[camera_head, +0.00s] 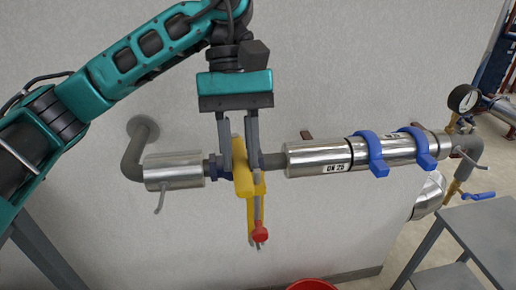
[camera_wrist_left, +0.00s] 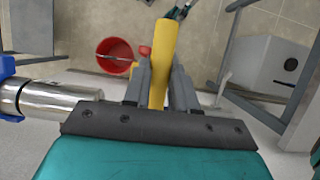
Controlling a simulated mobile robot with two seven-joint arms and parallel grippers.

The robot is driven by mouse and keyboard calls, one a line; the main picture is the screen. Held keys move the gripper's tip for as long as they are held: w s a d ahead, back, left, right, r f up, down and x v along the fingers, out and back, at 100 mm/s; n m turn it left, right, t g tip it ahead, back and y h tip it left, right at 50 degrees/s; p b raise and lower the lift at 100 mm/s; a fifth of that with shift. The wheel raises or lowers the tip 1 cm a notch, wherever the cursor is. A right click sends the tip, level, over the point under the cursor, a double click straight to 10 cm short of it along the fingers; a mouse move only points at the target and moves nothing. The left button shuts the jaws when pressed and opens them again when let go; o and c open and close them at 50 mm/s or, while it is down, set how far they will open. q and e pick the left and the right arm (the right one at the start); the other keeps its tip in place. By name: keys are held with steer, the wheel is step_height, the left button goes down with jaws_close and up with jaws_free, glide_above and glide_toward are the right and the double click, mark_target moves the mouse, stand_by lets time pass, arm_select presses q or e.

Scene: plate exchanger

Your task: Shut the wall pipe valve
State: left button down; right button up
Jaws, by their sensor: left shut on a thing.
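The wall pipe valve sits on a horizontal pipe along the wall, with a dark blue body (camera_head: 213,168) and a yellow lever (camera_head: 243,182). The lever also shows in the left wrist view (camera_wrist_left: 161,60), standing out between the fingers. My left gripper (camera_head: 240,160) comes down from above, with one finger on each side of the yellow lever, and is shut on it. A thin yellow and grey part with a red piece (camera_head: 260,233) hangs below the lever. The fingers hide part of the valve.
A silver pipe section (camera_head: 318,158) marked DN 25 with blue clamps (camera_head: 372,153) runs right of the valve. A pressure gauge (camera_head: 463,99) stands at its far end. A grey table (camera_head: 480,225) is at the lower right. A red bucket (camera_wrist_left: 112,56) stands on the floor below.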

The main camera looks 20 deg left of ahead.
mark_target(236, 142)
arm_select(q)
steer(key=shift+s+a, duration=0.1)
stand_by(0.4)
steer(key=c, duration=0.9)
jaws_free()
steer(key=shift+r, duration=0.1)
steer(key=p+v, duration=0.5)
steer(key=v, duration=0.7)
steer(key=shift+r, duration=0.35)
arm_select(e)
steer(key=shift+s+d+r+h, duration=0.2)
steer(key=shift+s+d+r, duration=0.1)
steer(key=shift+d+r, duration=0.3)
steer(key=shift+s+d+r+h, duration=0.2)
steer(key=shift+s+d+r, duration=0.1)
steer(key=shift+d+r, duration=0.3)
arm_select(q)
steer(key=shift+a, duration=0.1)
arm_select(e)
steer(key=shift+a+f, duration=0.1)
steer(key=shift+a, duration=0.1)
steer(key=shift+s, duration=0.15)
